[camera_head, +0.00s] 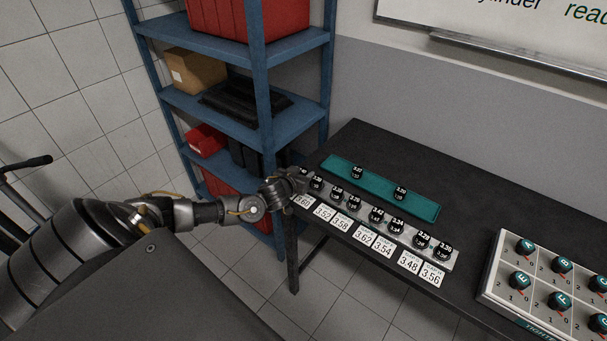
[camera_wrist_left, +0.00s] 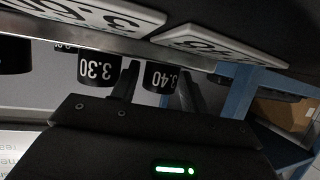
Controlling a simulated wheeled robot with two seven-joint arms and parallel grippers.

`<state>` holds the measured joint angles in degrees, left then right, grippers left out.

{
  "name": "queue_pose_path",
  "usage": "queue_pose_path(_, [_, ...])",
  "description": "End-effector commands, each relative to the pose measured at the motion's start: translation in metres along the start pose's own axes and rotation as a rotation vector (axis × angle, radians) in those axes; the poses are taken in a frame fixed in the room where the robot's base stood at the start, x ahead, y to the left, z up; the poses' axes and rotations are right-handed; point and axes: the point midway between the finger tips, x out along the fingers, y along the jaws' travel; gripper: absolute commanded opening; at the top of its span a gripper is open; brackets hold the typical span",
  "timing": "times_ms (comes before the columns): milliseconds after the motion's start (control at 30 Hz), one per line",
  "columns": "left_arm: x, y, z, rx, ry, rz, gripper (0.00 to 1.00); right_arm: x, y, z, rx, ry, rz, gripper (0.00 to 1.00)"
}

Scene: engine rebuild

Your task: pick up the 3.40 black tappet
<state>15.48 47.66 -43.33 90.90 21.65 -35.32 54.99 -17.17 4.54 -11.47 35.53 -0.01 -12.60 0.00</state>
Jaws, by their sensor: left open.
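The 3.40 black tappet (camera_wrist_left: 165,77) is a small black cylinder with white numerals. In the left wrist view it sits between the two fingers of my left gripper (camera_wrist_left: 158,88), which is open; I cannot tell whether either finger touches it. A tappet marked 3.30 (camera_wrist_left: 98,70) is beside it, outside the fingers. In the head view my left gripper (camera_head: 292,184) is at the left end of the metal tappet strip (camera_head: 455,262) and largely hides the tappet there. My right gripper is not in view.
Several other black tappets (camera_head: 376,214) stand along the strip, with white number cards (camera_head: 339,223) in front. A teal tray (camera_head: 425,207) with two tappets lies behind. A lettered box (camera_head: 494,270) is at the right. A blue shelf (camera_head: 265,90) stands behind my left arm.

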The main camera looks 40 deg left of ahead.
Motion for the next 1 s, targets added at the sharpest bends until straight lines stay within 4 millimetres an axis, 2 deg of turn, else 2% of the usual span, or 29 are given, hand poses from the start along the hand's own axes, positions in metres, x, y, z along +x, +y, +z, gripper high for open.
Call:
queue_pose_path(100, [0.000, 0.000, 0.000, 0.000, 0.000, 0.000, 0.42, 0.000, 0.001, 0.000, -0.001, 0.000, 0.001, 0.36])
queue_pose_path(333, [0.000, 0.000, 0.000, 0.000, 0.000, 0.000, 0.12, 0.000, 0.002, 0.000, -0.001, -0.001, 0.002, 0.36])
queue_pose_path(367, [0.000, 0.000, 0.000, 0.000, 0.000, 0.000, 0.11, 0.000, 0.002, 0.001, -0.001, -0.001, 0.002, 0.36])
queue_pose_path(733, [-0.002, 0.000, -0.006, -0.001, 0.001, -0.001, 0.11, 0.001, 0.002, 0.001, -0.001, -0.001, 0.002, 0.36])
queue_pose_path(933, [-0.013, 0.000, -0.032, 0.000, 0.004, 0.001, 0.11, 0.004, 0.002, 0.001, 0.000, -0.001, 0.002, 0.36])
queue_pose_path(1000, [-0.026, 0.011, -0.037, -0.002, 0.003, 0.005, 0.11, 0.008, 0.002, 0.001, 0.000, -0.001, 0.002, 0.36])
